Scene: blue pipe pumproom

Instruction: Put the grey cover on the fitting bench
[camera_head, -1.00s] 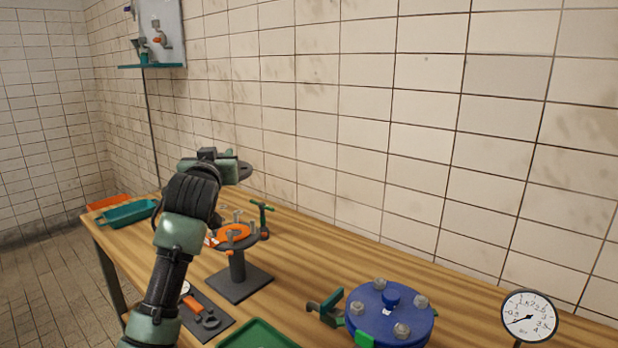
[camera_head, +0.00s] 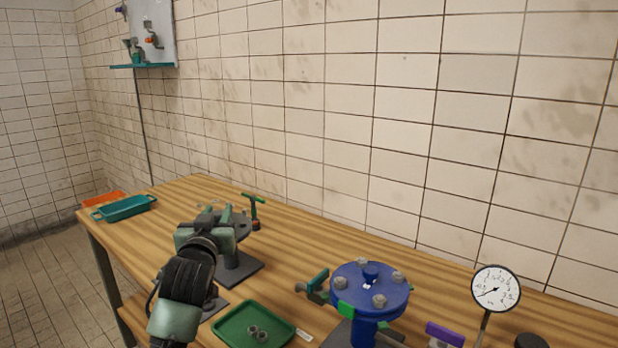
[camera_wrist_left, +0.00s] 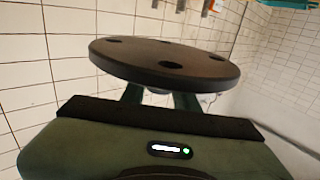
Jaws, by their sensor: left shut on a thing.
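The grey cover, a dark round plate with several holes, shows in the left wrist view (camera_wrist_left: 165,60). My left gripper is shut on its near edge; the green fingers reach beneath it. In the head view the left gripper (camera_head: 222,222) is low at the grey stand (camera_head: 238,270) on the wooden fitting bench (camera_head: 180,215). The gripper hides most of the stand's top, and a dark round edge shows behind it. I cannot tell whether the cover touches the stand. My right gripper is not in view.
A green T-handled tool (camera_head: 254,210) stands close behind the stand. A green tray (camera_head: 235,318) with nuts, a blue bolted flange (camera_head: 370,288) and a gauge (camera_head: 495,289) are to the right. Teal (camera_head: 125,208) and orange (camera_head: 103,199) bins sit at the far left.

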